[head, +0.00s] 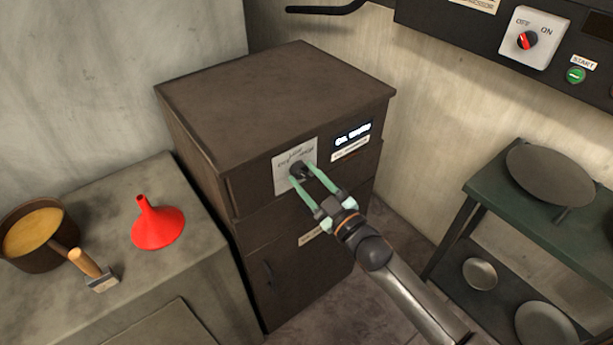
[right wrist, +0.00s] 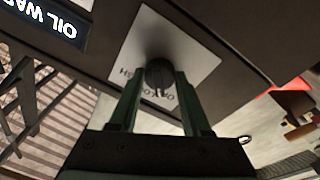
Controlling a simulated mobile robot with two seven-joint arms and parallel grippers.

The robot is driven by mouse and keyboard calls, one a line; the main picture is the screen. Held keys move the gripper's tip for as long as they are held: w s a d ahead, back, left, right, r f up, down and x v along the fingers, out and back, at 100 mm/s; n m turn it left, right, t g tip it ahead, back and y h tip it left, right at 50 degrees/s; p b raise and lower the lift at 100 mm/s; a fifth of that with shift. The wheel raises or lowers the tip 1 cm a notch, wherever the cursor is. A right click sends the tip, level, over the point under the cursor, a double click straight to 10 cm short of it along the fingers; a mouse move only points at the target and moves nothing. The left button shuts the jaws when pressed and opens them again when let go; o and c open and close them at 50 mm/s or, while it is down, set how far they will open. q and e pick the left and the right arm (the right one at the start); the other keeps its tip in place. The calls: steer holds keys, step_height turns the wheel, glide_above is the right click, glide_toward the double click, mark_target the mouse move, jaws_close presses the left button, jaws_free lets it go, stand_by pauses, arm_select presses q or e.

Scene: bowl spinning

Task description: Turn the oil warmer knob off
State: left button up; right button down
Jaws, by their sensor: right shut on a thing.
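The oil warmer (head: 270,95) is a dark brown box-shaped cabinet with an "OIL WARMER" label (head: 353,134) on its front. A black knob (head: 299,171) sits on a pale plate (head: 283,178) with printed markings. My right gripper (head: 304,172) has its green fingers on either side of the knob and is shut on it. In the right wrist view the knob (right wrist: 159,75) shows between the two fingertips, with a ridge along its face. The plate's markings are partly hidden by the fingers. My left gripper is not in view.
A grey counter (head: 180,255) at left holds a red funnel (head: 158,225), a pot (head: 38,235) and a wooden-handled tool (head: 85,262). A green shelf (head: 490,185) with pans stands at right. A panel with a red switch (head: 527,40) hangs at upper right.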

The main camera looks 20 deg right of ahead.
steer(key=shift+n, duration=0.7)
steer(key=shift+c, duration=1.8)
jaws_free()
steer(key=shift+s, duration=0.1)
steer(key=v, duration=1.2)
steer(key=shift+d+b, duration=0.2)
steer(key=shift+b, duration=0.2)
steer(key=shift+s, duration=0.1)
